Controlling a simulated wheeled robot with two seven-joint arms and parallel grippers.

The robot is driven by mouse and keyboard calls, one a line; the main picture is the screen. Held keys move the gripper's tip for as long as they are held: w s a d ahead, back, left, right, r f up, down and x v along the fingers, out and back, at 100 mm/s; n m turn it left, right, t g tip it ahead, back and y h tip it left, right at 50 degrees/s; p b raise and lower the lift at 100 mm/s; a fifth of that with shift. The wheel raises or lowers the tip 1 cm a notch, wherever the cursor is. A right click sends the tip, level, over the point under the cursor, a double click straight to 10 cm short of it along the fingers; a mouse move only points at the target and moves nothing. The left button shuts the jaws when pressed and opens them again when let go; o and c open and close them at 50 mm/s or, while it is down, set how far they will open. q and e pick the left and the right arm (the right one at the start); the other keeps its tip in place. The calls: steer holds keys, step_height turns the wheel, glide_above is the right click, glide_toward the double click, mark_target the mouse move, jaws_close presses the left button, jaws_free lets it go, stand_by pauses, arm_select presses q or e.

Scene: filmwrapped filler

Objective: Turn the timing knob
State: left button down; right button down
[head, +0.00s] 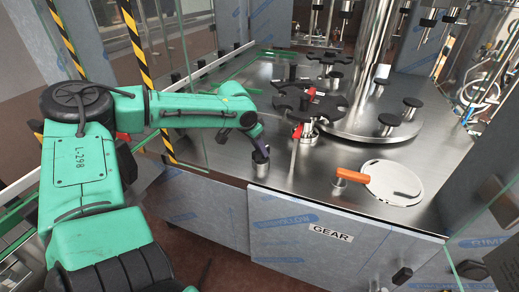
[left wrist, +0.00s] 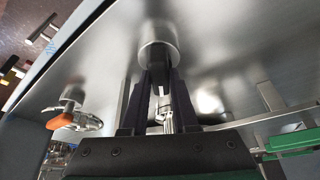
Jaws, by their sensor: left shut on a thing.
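A knob with a silver round base (head: 261,155) stands near the front left edge of the steel deck. My left gripper (head: 256,136) reaches down to it from the left and covers its upper part. In the left wrist view the silver cylindrical base (left wrist: 158,45) shows beyond the fingertips. A dark grip on the knob sits between the two black fingers of my left gripper (left wrist: 158,75), which is shut on it. No label on the knob is readable. My right gripper is out of view.
An orange handle (head: 353,176) on a post stands to the right beside a white round plate (head: 393,183). Black star wheels (head: 310,103) and a steel column (head: 374,60) stand behind. Green-edged glass and a striped post (head: 137,45) are near my left arm.

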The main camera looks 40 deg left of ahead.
arm_select(q)
steer(key=n+y+b, duration=0.1)
steer(key=n, duration=0.1)
steer(key=n+y+b, duration=0.1)
steer(key=n, duration=0.2)
steer(key=shift+s+d+f, duration=0.1)
steer(key=shift+d+f, duration=0.05)
steer(key=shift+f, duration=0.05)
steer(key=shift+n, duration=0.3)
steer(key=c, duration=0.7)
jaws_free()
steer(key=shift+r, duration=0.15)
